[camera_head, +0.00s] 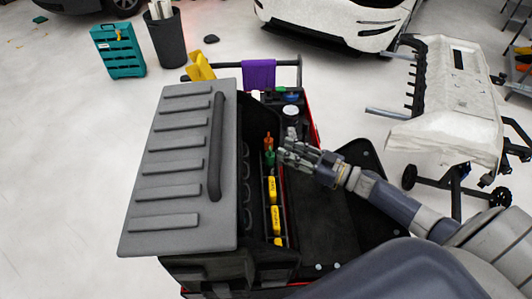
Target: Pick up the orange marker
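The orange marker (268,142) stands upright in a narrow slot of the dark tool cart, near the cart's middle. A green marker (269,158) stands just in front of it. My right gripper (283,147) is just to the right of both markers, with its fingers pointing left toward them. Its fingers look spread apart, with nothing seen between them. I cannot tell whether a fingertip touches a marker. My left gripper is not in view.
The cart's grey ribbed lid (178,220) covers its left side. Yellow tools (275,218) sit in the slots nearer me. A purple cloth (258,75) hangs on the rear handle. A white bumper on a stand (450,95) is at the right.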

